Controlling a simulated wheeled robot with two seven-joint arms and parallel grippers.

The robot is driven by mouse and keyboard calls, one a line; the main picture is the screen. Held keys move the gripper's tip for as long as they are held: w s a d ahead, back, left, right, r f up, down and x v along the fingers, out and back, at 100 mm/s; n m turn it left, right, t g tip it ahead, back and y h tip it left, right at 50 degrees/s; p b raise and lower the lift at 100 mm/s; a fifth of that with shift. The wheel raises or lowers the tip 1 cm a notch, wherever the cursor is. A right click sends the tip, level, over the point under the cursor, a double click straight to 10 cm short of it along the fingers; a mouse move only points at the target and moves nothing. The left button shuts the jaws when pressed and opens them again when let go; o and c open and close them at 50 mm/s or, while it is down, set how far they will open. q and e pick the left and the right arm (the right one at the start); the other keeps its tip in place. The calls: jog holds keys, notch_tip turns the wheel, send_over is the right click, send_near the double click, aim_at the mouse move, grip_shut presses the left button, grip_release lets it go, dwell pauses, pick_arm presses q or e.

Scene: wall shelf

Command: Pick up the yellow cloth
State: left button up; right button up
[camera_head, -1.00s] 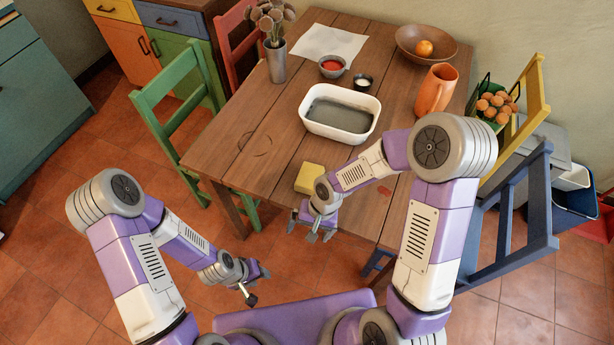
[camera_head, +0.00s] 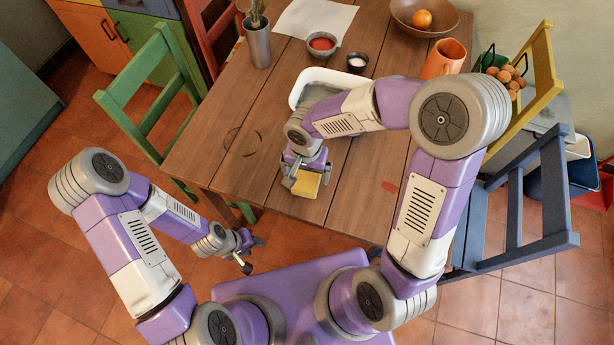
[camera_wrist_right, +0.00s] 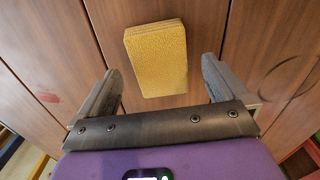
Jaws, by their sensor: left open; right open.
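The yellow cloth (camera_head: 306,184) is a folded block lying on the wooden table (camera_head: 260,160) near its front edge. My right gripper (camera_head: 304,178) is above it and partly hides it in the head view. In the right wrist view the cloth (camera_wrist_right: 156,58) lies just beyond and between the two spread fingers of my right gripper (camera_wrist_right: 160,85), with nothing held. My left gripper (camera_head: 252,256) is open and empty, over the floor in front of the table.
A white tub (camera_head: 297,92) stands behind my right arm. A green chair (camera_head: 150,90) is left, a blue chair (camera_head: 516,205) right.

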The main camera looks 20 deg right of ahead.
aim_at(307, 178)
notch_tip(307, 178, down, 4)
jog(key=shift+s+r+b, duration=0.1)
jog(key=shift+r+b, duration=0.15)
jog(key=shift+b, duration=0.25)
jog(key=shift+d, duration=0.1)
jog(key=shift+c, duration=0.2)
jog(key=c, duration=0.9)
notch_tip(307, 178, up, 10)
jog(key=p, duration=0.3)
jog(key=shift+p, duration=0.4)
